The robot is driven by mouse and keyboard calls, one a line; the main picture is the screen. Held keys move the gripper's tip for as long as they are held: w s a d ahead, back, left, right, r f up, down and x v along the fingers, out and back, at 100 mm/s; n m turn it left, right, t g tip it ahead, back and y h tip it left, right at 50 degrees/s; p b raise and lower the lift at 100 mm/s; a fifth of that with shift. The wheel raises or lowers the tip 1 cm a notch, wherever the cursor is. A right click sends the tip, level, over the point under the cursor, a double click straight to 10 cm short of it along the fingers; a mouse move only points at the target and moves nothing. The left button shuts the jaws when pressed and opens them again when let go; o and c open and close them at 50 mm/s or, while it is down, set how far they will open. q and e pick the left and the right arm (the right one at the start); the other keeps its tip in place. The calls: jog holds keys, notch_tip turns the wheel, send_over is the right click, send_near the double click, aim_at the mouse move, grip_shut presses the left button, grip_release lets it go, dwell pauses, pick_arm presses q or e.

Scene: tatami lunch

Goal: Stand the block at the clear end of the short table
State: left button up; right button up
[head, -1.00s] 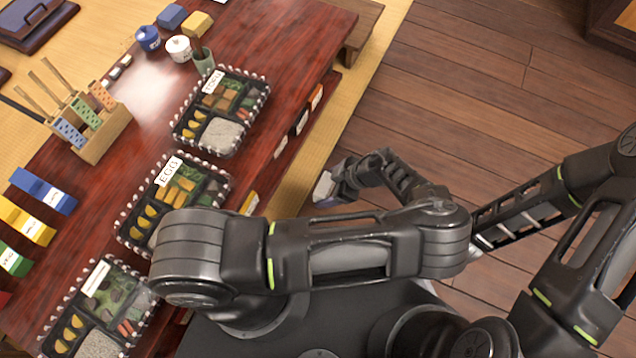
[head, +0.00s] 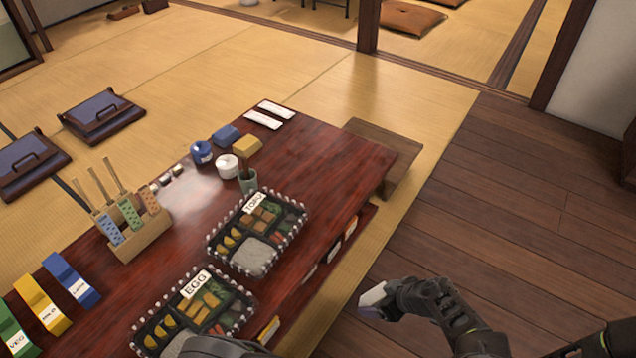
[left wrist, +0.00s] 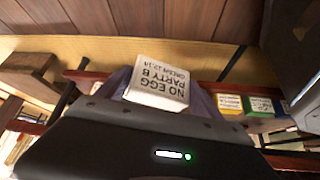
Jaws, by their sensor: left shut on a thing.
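In the left wrist view the block (left wrist: 158,84) shows a white face printed "NO EGG PARTY B", upside down in the picture; the fingers are mostly hidden. The low red-brown table (head: 330,155) has a bare end at the far right, beyond the lunch boxes.
Lunch boxes, one labelled TOFU (head: 258,232) and one EGG (head: 195,308), line the near long side. A green cup (head: 248,182), a white pot (head: 227,166) and a yellow block (head: 247,145) stand behind. A wooden bench (head: 400,150) adjoins the far end.

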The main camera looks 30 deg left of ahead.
pick_arm(q)
jog(key=w+a+r+m+t+h, duration=0.1)
jog(key=w+a+r+m+h, duration=0.1)
jog(key=r, duration=0.7)
jog(key=w+a+r+m+t+h, duration=0.2)
jog(key=w+a+r+m, duration=0.2)
jog(key=w+r+m, duration=0.3)
jog(key=w+a+r+m+t+h, duration=0.1)
jog(key=w+a+r+m, duration=0.3)
jog(key=r, duration=0.9)
jog(key=shift+w+r+m+t+h, duration=0.2)
jog(key=shift+w+m+t+h, duration=0.1)
jog(key=shift+w+m+h, duration=0.45)
jog(key=shift+a, duration=0.1)
